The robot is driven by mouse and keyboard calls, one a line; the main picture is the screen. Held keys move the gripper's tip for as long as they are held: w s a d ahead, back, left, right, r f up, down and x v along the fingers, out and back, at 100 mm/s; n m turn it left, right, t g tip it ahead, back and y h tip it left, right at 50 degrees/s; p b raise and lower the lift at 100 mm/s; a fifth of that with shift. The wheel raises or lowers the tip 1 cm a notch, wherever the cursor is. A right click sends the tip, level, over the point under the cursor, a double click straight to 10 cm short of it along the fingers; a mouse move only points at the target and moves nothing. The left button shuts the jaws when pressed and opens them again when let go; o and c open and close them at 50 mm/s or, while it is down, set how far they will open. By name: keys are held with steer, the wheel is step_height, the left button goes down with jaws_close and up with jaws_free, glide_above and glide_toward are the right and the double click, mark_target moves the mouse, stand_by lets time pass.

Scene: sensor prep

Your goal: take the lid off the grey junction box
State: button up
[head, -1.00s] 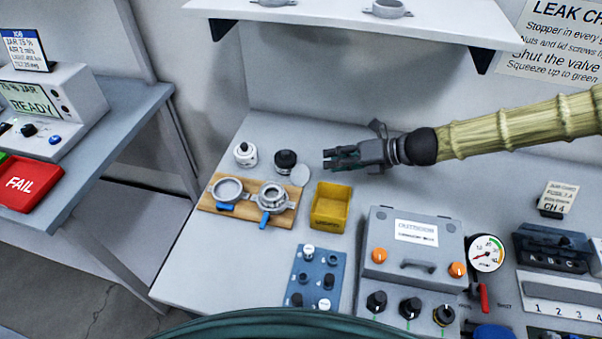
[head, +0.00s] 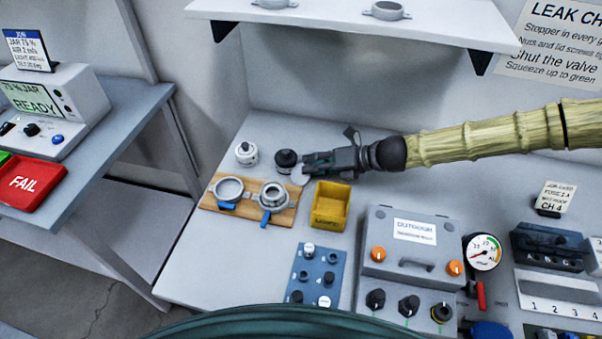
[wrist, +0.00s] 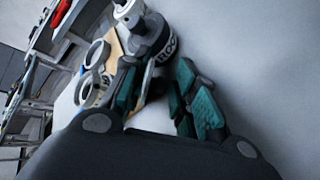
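The grey junction box (head: 372,285) stands at the front centre of the bench. Its lid (head: 385,255) is on it, with a white label, a dark handle (head: 416,264) and two orange knobs, one at the left (head: 379,254) and one at the right (head: 454,268). My gripper (head: 306,166) is well behind and left of the box, close to a pale round disc (head: 299,176). In the wrist view my green-padded fingers (wrist: 158,84) stand apart, with a thin pale edge between them. I cannot tell whether they touch it. The box is not seen in the wrist view.
A yellow bin (head: 330,206) stands between my gripper and the box. A black-topped jar (head: 286,161), a white jar (head: 246,153) and a wooden board (head: 247,218) with clamp rings lie left. A blue block (head: 316,274) and a gauge (head: 484,252) flank the box. A shelf hangs above.

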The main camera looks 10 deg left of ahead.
steer(key=shift+a+f, duration=0.2)
steer(key=shift+a, duration=0.05)
steer(key=c, duration=0.4)
steer(key=shift+r, duration=0.2)
